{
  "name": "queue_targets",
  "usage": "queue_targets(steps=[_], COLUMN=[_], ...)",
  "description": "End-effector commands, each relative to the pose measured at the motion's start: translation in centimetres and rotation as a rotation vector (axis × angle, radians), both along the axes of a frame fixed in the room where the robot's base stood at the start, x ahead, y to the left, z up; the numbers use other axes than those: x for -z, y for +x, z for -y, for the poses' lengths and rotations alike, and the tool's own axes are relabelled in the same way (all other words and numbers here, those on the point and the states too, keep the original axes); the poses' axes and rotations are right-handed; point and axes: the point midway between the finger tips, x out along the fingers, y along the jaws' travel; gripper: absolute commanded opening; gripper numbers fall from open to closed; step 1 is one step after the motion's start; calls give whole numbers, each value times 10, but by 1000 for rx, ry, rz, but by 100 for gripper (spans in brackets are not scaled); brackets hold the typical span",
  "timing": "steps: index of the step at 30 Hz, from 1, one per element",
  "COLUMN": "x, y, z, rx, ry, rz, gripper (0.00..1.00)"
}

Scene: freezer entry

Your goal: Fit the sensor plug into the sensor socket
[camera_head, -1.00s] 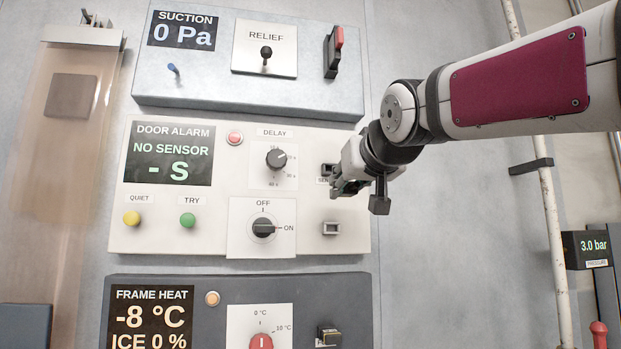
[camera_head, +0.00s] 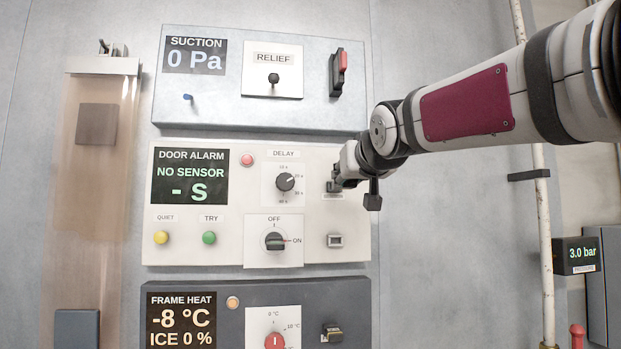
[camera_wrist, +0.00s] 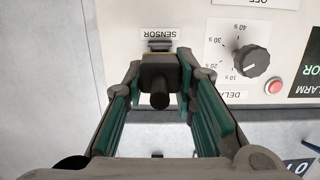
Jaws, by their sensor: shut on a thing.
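My gripper (camera_head: 337,183) is at the right part of the white door alarm panel (camera_head: 225,252), right of the delay knob. In the wrist view my gripper (camera_wrist: 160,78) has its green-padded fingers shut on the sensor plug (camera_wrist: 158,72), a dark block with a brownish body and a round black stub facing the camera. The sensor socket (camera_wrist: 160,44) shows as a dark edge between the plug and the SENSOR label (camera_wrist: 158,33); the plug covers most of it. I cannot tell whether the plug sits in it. The alarm display (camera_head: 190,175) reads NO SENSOR.
A small square port (camera_head: 335,240) sits below my gripper on the same panel. The delay knob (camera_head: 285,182) is to the left. The suction panel (camera_head: 225,112) is above and the frame heat panel (camera_head: 258,300) below. A vertical pipe (camera_head: 546,240) stands at the right.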

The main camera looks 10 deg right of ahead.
Motion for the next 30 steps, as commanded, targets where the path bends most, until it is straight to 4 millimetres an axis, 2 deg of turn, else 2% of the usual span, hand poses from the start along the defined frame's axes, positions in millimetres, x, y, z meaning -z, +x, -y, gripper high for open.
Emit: queue_targets(steps=[5, 19, 30], x=[0, 1, -1], y=[1, 34, 39], z=[0, 0, 0], rx=[1, 0, 0], ry=[-1, 0, 0], rz=[1, 1, 1], gripper=[0, 0, 0])
